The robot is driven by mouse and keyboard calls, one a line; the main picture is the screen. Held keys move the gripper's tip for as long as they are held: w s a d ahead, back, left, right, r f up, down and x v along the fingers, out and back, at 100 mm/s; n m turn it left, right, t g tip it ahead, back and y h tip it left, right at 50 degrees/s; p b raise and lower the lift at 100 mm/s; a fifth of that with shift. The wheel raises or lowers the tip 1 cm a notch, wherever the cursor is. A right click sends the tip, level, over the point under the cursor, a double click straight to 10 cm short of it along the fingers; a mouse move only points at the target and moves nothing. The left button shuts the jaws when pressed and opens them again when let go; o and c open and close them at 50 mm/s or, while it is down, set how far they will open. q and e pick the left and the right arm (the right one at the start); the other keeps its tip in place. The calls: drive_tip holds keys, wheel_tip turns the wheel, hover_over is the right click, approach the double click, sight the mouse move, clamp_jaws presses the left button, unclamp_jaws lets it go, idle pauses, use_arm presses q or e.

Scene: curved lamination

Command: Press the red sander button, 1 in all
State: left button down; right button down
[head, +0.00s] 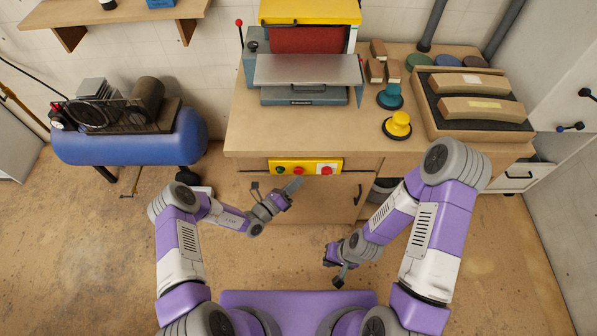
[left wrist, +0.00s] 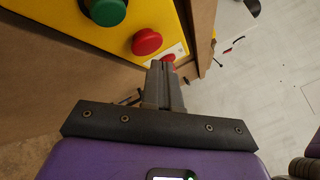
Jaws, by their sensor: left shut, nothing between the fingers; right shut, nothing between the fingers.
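A yellow control panel (head: 312,161) is fixed to the front of the workbench below its top. It carries a green button (head: 281,171), a red button (head: 298,171) and, on a white plate at the right, a larger red button (head: 327,170). My left gripper (head: 294,184) is shut and empty, just in front of and below the panel. In the left wrist view, its fingertips (left wrist: 161,66) partly cover the rightmost red button (left wrist: 169,58); the other red button (left wrist: 147,42) shows clear. Contact cannot be told. My right gripper (head: 331,272) is shut and empty, low and away from the bench.
The sander (head: 308,70) stands on the workbench (head: 250,135). Yellow (head: 397,125) and teal (head: 391,96) sanding tools and a tray (head: 425,105) of curved wooden pieces lie to its right. A blue compressor (head: 130,143) stands at the left. Floor before the bench is clear.

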use_arm(q)
drive_tip(key=s+p, duration=0.2)
drive_tip(key=s, duration=0.3)
idle(1.0)
drive_tip(key=s+d+m+g+h, duration=0.2)
drive_tip(key=s+d+m+g, duration=0.3)
drive_tip(key=s+m+g, duration=0.55)
drive_tip(key=s+a+f+m+g+y, duration=0.1)
drive_tip(key=s+a+m+g+y, duration=0.15)
drive_tip(key=s+m, duration=0.3)
drive_tip(key=s+a+f+m+g+y, duration=0.1)
drive_tip(key=s+a+m+g+y, duration=0.15)
drive_tip(key=s+m+g, duration=0.35)
drive_tip(key=w+a+r+m+t+y, duration=0.1)
drive_tip(key=a+m+t+y, duration=0.5)
drive_tip(key=m, duration=0.5)
drive_tip(key=a, duration=0.2)
drive_tip(key=shift+a+r+m, duration=0.35)
drive_tip(key=shift+m, duration=0.05)
